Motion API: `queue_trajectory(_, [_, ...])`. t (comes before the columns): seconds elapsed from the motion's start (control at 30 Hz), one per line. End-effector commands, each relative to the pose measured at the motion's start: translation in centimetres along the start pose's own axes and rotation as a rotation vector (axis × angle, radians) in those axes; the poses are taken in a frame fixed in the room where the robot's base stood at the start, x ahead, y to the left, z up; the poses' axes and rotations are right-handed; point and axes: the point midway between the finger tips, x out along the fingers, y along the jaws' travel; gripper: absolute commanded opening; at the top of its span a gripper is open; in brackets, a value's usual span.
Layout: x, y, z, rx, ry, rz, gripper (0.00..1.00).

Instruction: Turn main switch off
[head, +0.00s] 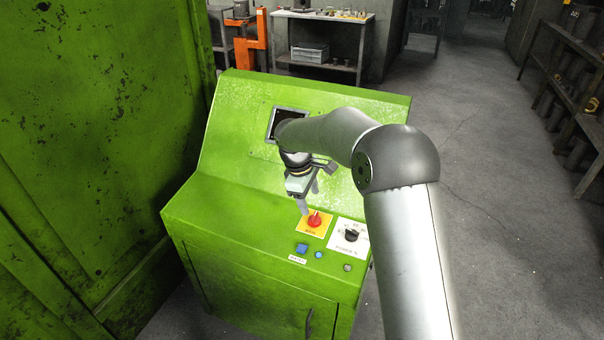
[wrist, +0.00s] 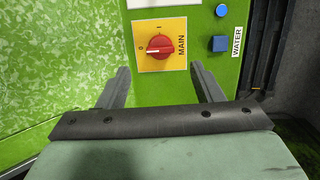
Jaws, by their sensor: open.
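The main switch is a red rotary knob (head: 315,219) on a yellow plate (head: 303,226) on the sloping top of the green console. In the wrist view the knob (wrist: 160,46) sits upper middle, beside the word MAIN. Its handle lies across the picture, with a white mark at its left end towards the "0"; an "I" is at the top of the plate. My gripper (head: 309,203) is just above the knob in the head view. In the wrist view its two fingers (wrist: 160,75) are spread, empty, and below the knob; I cannot tell whether they touch anything.
A black dial (head: 351,235) on a white plate is right of the switch. A blue square button (head: 302,248) labelled WATER and a round blue button (head: 319,255) are nearby. The console's raised back panel (head: 235,130) stands behind. A large green machine wall (head: 95,120) is at left.

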Motion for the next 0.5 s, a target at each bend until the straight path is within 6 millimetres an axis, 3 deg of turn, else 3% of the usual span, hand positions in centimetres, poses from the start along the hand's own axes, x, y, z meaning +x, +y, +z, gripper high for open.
queue_trajectory(0.2, [-5.5, 0.0, -0.1, -0.002, 0.004, 0.004, 0.6])
queue_trajectory(0.5, [-9.8, 0.0, 0.0, -0.002, 0.0, 0.0, 0.6])
